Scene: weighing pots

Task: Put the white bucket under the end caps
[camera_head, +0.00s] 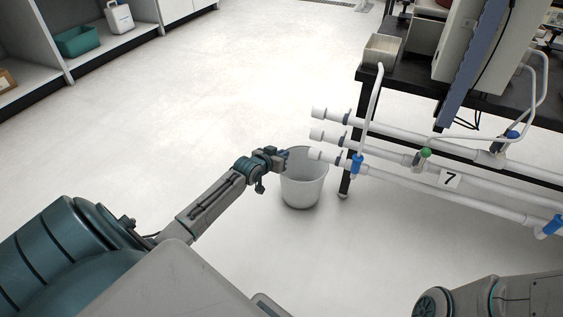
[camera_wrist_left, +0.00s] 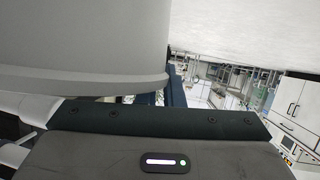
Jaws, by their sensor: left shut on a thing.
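The white bucket (camera_head: 303,187) is upright in the head view, on or just above the floor, left of the black table leg. My left gripper (camera_head: 284,158) is shut on the bucket's left rim. The bucket's wall (camera_wrist_left: 90,35) fills the upper left of the left wrist view, close to the gripper. The white end caps (camera_head: 317,134) are on the left ends of several white pipes. The lowest cap (camera_head: 315,154) overlaps the bucket's mouth in the picture. My right gripper is out of view; only part of my right arm shows at the lower right.
Shelves with a green bin (camera_head: 77,41) are at the upper left. The floor between is clear.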

